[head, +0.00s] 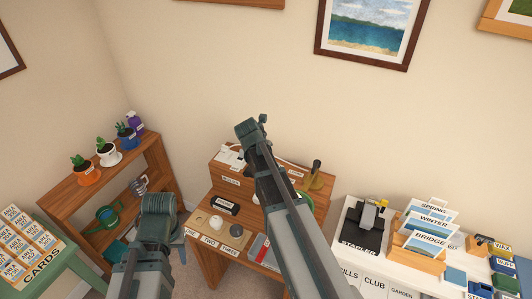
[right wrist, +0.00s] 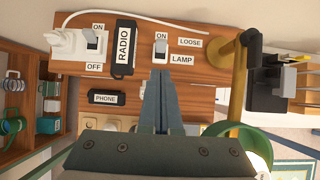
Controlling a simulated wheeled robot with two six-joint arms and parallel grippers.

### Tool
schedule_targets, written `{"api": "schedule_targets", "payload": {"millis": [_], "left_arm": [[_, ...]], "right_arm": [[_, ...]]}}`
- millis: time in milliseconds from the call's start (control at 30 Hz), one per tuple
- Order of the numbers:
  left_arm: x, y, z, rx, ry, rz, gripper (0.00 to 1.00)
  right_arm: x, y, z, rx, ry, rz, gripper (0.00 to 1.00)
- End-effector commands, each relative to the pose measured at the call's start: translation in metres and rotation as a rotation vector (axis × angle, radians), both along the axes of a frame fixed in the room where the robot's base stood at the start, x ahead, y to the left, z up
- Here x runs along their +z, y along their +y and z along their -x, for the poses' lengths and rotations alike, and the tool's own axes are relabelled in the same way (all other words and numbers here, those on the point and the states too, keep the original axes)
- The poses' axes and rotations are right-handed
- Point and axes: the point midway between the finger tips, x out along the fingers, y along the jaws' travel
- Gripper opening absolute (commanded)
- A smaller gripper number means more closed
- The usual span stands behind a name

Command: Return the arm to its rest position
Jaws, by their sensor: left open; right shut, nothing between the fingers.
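My left arm (head: 150,245) is folded at the lower left in the head view; its gripper is open, but its fingers are hard to make out. My right arm (head: 290,230) reaches up from the bottom over the wooden desk (head: 203,262). In the right wrist view my right gripper (right wrist: 161,74) is shut and empty. Its tips are in front of the raised wooden shelf (right wrist: 210,99), just below the LAMP label (right wrist: 181,60). The lamp switch (right wrist: 161,47) is just beyond the tips. In the head view the right arm hides its fingers.
A brass lamp (right wrist: 240,75) with a green shade stands close right of the right gripper.

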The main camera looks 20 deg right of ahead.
Motion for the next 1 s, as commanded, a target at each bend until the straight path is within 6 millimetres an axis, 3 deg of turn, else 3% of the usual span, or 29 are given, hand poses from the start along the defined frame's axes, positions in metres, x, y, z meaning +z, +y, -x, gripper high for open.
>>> {"api": "schedule_targets", "payload": {"millis": [333,433,667,1000], "left_arm": [[-0.001,0.0,0.0,0.0,0.0,0.0,0.45],[-0.004,0.0,0.0,0.0,0.0,0.0,0.45],[-0.022,0.0,0.0,-0.002,0.0,0.0,0.45],[-0.049,0.0,0.0,-0.004,0.0,-0.001,0.45]], "right_arm": [[-0.001,0.001,0.0,-0.004,-0.002,-0.003,0.0],[-0.006,0.013,0.007,-0.049,-0.017,-0.036,0.0],[-0.036,0.088,0.051,-0.41,-0.103,-0.261,0.0],[-0.077,0.197,0.145,-1.123,-0.181,-0.526,0.0]]}}
